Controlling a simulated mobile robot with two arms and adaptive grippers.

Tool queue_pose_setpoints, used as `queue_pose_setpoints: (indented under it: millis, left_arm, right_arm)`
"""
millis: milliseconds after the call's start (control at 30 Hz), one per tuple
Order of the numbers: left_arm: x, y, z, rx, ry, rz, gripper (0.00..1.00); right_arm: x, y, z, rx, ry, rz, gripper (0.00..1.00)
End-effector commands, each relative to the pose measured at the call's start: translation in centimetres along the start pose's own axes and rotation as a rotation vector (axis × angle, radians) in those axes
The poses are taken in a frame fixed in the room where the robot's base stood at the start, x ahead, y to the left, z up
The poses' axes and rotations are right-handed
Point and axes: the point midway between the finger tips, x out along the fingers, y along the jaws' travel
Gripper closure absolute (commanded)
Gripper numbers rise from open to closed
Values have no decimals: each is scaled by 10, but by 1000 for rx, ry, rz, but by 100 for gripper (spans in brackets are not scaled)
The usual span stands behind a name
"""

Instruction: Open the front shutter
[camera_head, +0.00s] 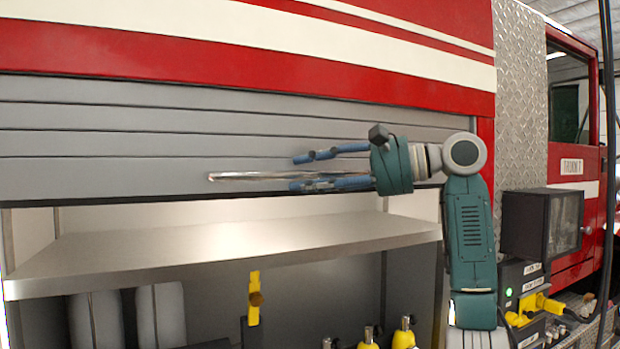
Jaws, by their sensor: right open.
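The front shutter (130,150) is a grey slatted roller door on the red truck, partly raised, with its lower edge a little above the metal shelf. A shiny metal handle bar (250,176) lies across the shutter near that lower edge. My right gripper (300,171) is at the shutter's right part, pointing left, with its blue fingers open. One finger is above the bar's level and the other is at or just below the bar's right end. I cannot tell whether they touch it. My left gripper is not in view.
Below the shutter the compartment is open, with a metal shelf (220,245). Under it are grey cylinders (160,312), a yellow tool (254,300) and several yellow-topped items (403,335). A dark box (541,224) and yellow-plugged equipment stand at the right.

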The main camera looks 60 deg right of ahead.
Motion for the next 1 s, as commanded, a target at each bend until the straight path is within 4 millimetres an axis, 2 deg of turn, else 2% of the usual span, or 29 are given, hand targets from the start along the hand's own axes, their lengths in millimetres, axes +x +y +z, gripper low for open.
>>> queue_pose_setpoints:
  millis: [167, 600, 800, 1000]
  left_arm:
    - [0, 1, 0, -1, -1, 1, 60]
    - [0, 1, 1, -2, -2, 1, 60]
    - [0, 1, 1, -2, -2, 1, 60]
    - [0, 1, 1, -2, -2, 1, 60]
  right_arm:
    - [-14, -1, 0, -1, 0, -2, 59]
    - [-102, 0, 0, 0, 1, -3, 59]
    - [-118, 0, -1, 1, 1, -1, 59]
    - [-120, 0, -1, 1, 0, -1, 59]
